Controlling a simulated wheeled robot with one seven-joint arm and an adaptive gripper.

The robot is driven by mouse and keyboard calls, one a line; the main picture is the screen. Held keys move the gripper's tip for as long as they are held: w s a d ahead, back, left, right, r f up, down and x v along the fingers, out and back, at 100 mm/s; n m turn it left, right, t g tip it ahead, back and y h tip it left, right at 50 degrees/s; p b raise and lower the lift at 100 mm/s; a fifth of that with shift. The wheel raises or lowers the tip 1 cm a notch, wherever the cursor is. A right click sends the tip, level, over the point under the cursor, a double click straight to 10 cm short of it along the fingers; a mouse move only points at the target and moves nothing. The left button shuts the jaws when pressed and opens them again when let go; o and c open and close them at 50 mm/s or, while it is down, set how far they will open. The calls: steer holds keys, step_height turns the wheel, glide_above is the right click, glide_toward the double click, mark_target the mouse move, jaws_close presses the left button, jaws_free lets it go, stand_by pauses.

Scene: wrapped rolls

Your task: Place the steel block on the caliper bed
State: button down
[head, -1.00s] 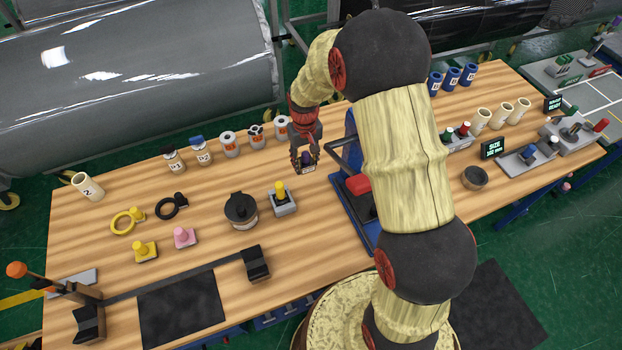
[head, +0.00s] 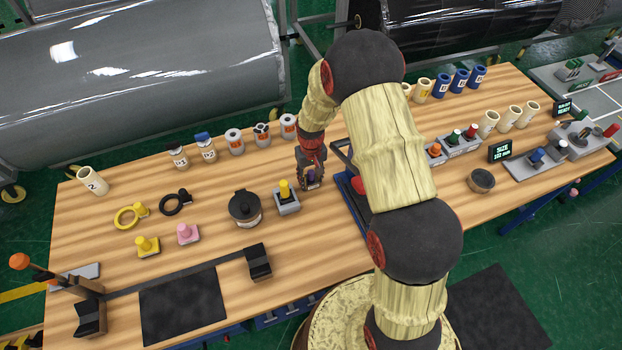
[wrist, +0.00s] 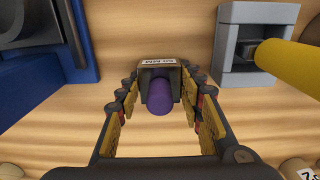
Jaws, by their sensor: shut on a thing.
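My gripper (head: 312,184) is shut on a small dark grey block (wrist: 157,70) with a purple knob, which I take as the steel block. Its white label is too small to read surely. The wrist view shows the knob (wrist: 160,98) between the fingers and wood beyond the block. The block is low over the table; I cannot tell whether it touches. At the front left, a long dark bar (head: 180,277) with black jaws at both ends looks like the caliper bed. My gripper is well to its right and farther back.
A grey holder (head: 287,205) with a yellow knob stands just left of my gripper. A blue-based frame (head: 357,205) is close on the right, partly behind my arm. A black lidded pot (head: 244,210) stands farther left. Labelled rolls (head: 235,141) line the back. A black mat (head: 183,305) lies in front.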

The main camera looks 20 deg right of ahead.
steer(key=shift+f, duration=0.1)
steer(key=c, duration=1.2)
jaws_free()
